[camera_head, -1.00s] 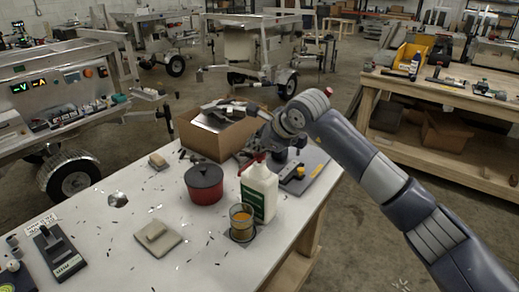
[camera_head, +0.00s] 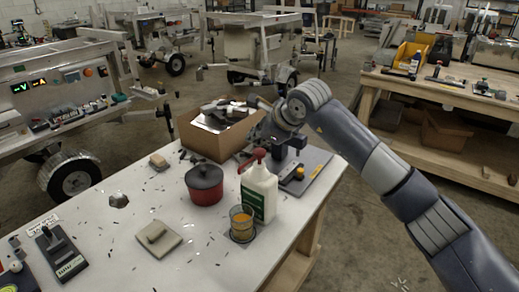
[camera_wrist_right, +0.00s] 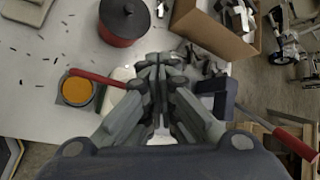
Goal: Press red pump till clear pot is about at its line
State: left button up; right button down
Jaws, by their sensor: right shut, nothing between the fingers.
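The white bottle (camera_head: 259,193) with a green label stands upright on the white table. Its red pump (camera_head: 257,155) is on top, with the spout toward the clear pot (camera_head: 242,224). The pot stands just in front of the bottle and holds orange liquid; its line cannot be made out. In the right wrist view the red spout (camera_wrist_right: 95,77) reaches over toward the pot (camera_wrist_right: 77,91). My right gripper (camera_head: 264,136) is shut and empty, right above the pump head; its fingers (camera_wrist_right: 158,68) hide the head in the wrist view. Contact cannot be told. My left gripper is out of view.
A red lidded pot (camera_head: 204,186) stands left of the bottle, with a cardboard box (camera_head: 215,139) behind. A dark device (camera_head: 300,175) lies to the right near the table edge. A beige block (camera_head: 158,238) and small scraps lie to the left.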

aim_at(257, 151)
jog(key=shift+r+p, duration=1.1)
jog(key=shift+r, duration=1.45)
